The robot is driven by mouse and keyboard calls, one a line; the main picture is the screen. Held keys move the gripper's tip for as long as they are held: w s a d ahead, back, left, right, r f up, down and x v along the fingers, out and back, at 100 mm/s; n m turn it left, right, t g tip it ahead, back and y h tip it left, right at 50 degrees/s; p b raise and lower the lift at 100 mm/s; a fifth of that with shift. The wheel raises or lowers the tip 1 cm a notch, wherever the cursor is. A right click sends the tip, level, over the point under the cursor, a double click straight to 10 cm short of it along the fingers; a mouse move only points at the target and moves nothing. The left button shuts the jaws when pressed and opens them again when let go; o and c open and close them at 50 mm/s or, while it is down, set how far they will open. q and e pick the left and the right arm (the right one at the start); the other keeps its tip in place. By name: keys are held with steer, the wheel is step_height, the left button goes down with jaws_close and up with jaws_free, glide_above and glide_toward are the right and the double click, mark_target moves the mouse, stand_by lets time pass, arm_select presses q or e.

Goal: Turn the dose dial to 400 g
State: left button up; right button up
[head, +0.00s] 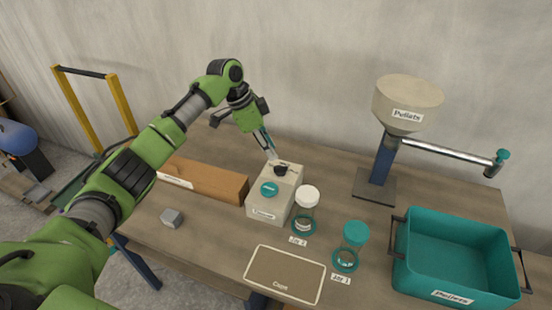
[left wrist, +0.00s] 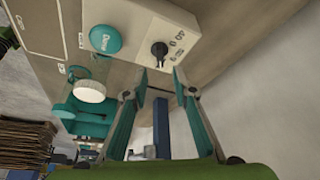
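The dose dial (head: 281,170) is a small black knob on top of a beige box (head: 262,207). In the left wrist view the dial (left wrist: 159,49) shows a pale mark and printed numbers around it, too small to read surely. A round teal button (head: 269,188) sits beside it; it shows in the left wrist view (left wrist: 105,39) with white lettering. My left gripper (head: 270,152) points down just behind the dial. In the left wrist view its fingertips (left wrist: 160,84) are apart with nothing between them, and the dial is seen beyond the gap. My right gripper is not in view.
A white-lidded jar (head: 305,212) and a teal-lidded jar (head: 350,246) stand right of the box. A mat (head: 285,275), teal crate (head: 455,250) and pellet hopper (head: 407,103) are further along.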

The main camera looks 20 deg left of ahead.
arm_select(q)
steer(key=shift+v, duration=2.4)
